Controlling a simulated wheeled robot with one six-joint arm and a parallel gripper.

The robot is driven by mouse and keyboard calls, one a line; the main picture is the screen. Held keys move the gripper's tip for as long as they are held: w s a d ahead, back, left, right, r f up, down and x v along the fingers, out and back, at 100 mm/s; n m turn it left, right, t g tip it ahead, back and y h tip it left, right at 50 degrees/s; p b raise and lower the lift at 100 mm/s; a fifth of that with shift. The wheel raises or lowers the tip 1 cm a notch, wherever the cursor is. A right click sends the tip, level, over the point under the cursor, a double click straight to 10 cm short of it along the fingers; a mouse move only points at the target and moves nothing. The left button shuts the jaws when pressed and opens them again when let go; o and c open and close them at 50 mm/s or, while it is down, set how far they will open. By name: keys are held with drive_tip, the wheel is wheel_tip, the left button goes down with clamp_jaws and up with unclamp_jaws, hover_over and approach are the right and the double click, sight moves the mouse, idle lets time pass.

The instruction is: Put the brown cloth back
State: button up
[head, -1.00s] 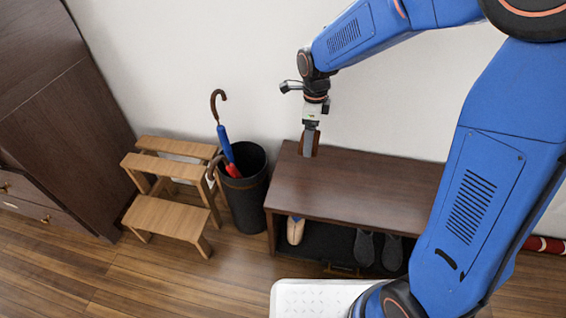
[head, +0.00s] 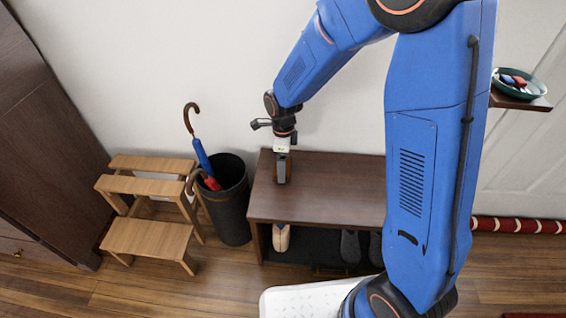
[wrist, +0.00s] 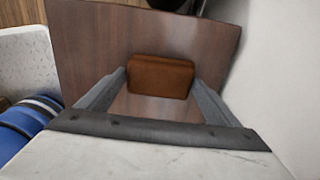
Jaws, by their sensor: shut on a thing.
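The brown cloth (wrist: 160,76) is a small folded block between the two fingers of my gripper (wrist: 160,92) in the wrist view. My gripper is shut on it. In the head view my gripper (head: 282,180) points down at the left end of the dark wooden bench (head: 330,195), and a brown edge of the cloth shows beside the fingers. The cloth is at or just above the bench top; I cannot tell whether it touches. The fingers hide part of it.
A black bin (head: 230,212) with umbrellas (head: 202,158) stands left of the bench, beside a wooden step stool (head: 148,238). Shoes (head: 281,237) sit under the bench. A green bowl (head: 518,90) is on a shelf at right. The visible bench top is otherwise clear.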

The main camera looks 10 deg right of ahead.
drive_tip(key=o, duration=1)
drive_tip(key=shift+f, duration=0.1)
wheel_tip(320, 180, up, 12)
drive_tip(key=s+d+r+n+t, duration=0.1)
drive_tip(key=s+d+r+n, duration=0.3)
drive_tip(key=d+r, duration=0.25)
drive_tip(key=s+d+r+n+t, duration=0.2)
drive_tip(key=s+d+r+n, duration=0.1)
drive_tip(key=s+d+n, duration=0.5)
drive_tip(key=s+d+r+n+t, duration=0.1)
drive_tip(key=s+d+r+n, duration=0.2)
drive_tip(key=s+d+n, duration=0.4)
drive_tip(key=shift+s+d+r+n+t, duration=0.35)
drive_tip(key=shift+s+n, duration=0.25)
drive_tip(key=shift+s, duration=3.15)
